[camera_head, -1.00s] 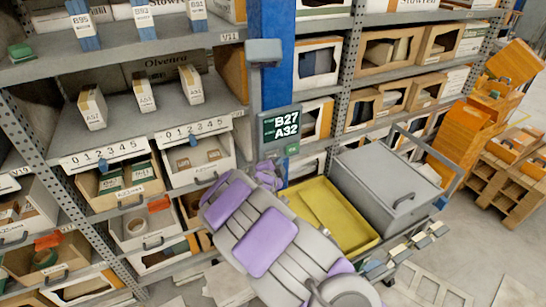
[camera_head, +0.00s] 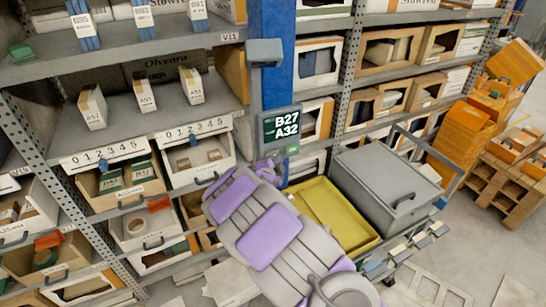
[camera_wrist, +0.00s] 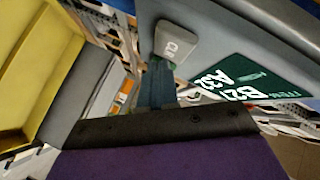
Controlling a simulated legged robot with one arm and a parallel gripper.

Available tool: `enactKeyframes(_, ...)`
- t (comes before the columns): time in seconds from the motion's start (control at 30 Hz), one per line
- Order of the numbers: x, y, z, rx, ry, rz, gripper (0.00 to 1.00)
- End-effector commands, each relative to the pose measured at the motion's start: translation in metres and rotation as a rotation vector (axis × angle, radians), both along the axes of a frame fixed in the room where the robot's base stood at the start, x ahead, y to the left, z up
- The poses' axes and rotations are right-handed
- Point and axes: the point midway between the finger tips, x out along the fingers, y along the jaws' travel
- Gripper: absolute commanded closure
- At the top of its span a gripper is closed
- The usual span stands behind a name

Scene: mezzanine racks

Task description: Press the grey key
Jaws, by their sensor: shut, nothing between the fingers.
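A display unit (camera_head: 281,127) with a dark green screen reading B27 and A32 hangs on the blue post. A green key shows below its screen in the head view (camera_head: 292,149). My gripper (camera_head: 266,164) is shut and empty, just below and left of the display. In the wrist view, my fingertips (camera_wrist: 160,80) point at the grey key's lower edge; I cannot tell whether they touch it. The grey key is not distinguishable in the head view.
A yellow tray (camera_head: 335,210) and a grey lidded box (camera_head: 388,185) stand right of my arm. Shelves with bins (camera_head: 118,188) and small labelled boxes fill the left. A grey device (camera_head: 264,52) sits on the blue post (camera_head: 278,85) above. Orange crates (camera_head: 465,135) stand far right.

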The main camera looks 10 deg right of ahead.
Motion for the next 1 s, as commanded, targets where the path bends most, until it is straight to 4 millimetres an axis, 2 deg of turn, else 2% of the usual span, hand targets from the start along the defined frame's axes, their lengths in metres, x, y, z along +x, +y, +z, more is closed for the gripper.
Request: enactKeyframes(1.0,0.0070,0.0033,-0.0003,0.000,0.002,0.003,1.00)
